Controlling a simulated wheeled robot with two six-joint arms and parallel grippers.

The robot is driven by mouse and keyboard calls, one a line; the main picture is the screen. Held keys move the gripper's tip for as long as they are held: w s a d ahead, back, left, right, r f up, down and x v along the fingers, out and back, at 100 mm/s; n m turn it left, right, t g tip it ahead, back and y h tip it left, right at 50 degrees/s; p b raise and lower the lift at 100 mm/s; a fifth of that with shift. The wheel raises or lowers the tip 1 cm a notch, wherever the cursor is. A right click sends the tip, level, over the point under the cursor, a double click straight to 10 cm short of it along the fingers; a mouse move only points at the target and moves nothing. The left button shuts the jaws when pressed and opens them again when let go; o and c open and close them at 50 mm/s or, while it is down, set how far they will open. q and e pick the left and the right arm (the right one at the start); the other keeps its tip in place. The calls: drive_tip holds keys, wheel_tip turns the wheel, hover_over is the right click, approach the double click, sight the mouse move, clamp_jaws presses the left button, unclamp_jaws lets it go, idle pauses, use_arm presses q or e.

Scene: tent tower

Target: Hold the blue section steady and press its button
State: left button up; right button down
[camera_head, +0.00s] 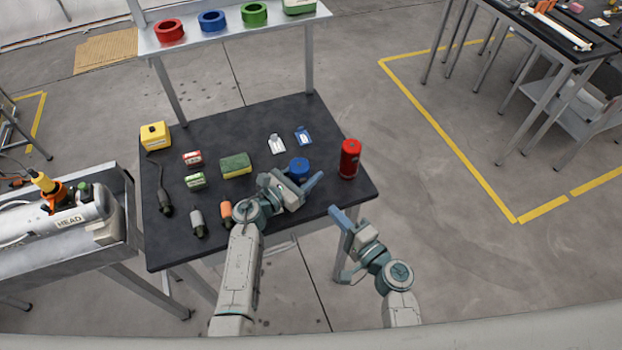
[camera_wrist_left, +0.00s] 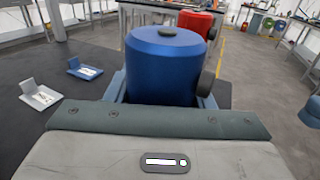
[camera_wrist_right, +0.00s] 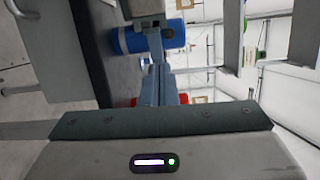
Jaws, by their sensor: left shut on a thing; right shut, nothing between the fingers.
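The blue section (camera_head: 299,167) is an upright blue cylinder near the right side of the black table. My left gripper (camera_head: 301,180) is shut on it, with its fingers low around it. In the left wrist view the blue section (camera_wrist_left: 160,72) fills the middle, with a dark round knob on its right side, probably the button (camera_wrist_left: 206,83), and a dark cap on top. My right gripper (camera_head: 341,214) is shut and empty, off the table's front right edge and apart from the blue section. The right wrist view shows its closed fingers (camera_wrist_right: 158,84) below the blue section (camera_wrist_right: 134,40) and its dark knob (camera_wrist_right: 169,33).
A red cylinder (camera_head: 349,158) stands just right of the blue section. A blue holder (camera_head: 303,135) and a white holder (camera_head: 277,143) lie behind it. A sponge (camera_head: 236,165), small boxes and tools occupy the table's left half. Open floor lies to the right.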

drive_tip(key=w+d+f+n+h, duration=0.2)
drive_tip(key=d+h, duration=0.2)
drive_tip(key=d, duration=0.1)
drive_tip(key=w+d+f+n+h, duration=0.2)
drive_tip(key=d+h, duration=0.1)
drive_tip(key=d, duration=0.2)
drive_tip(key=w+d+r+n+t+h, duration=0.3)
drive_tip(key=d+r+n+t, duration=0.2)
drive_tip(key=d+r+n, duration=0.2)
drive_tip(key=s+a+r+n+y, duration=0.2)
drive_tip(key=a+r+n+y, duration=0.35)
drive_tip(key=n+y, duration=0.8)
drive_tip(key=s+a+f+n+g+y, duration=0.3)
drive_tip(key=s+a+f+n+g, duration=0.2)
drive_tip(key=n+g, duration=0.7)
wheel_tip(320, 180, down, 2)
drive_tip(key=n, duration=0.7)
drive_tip(key=shift+s+a+f+g+y, duration=0.15)
drive_tip(key=shift+a+g+y, duration=0.05)
drive_tip(key=shift+g+y, duration=0.2)
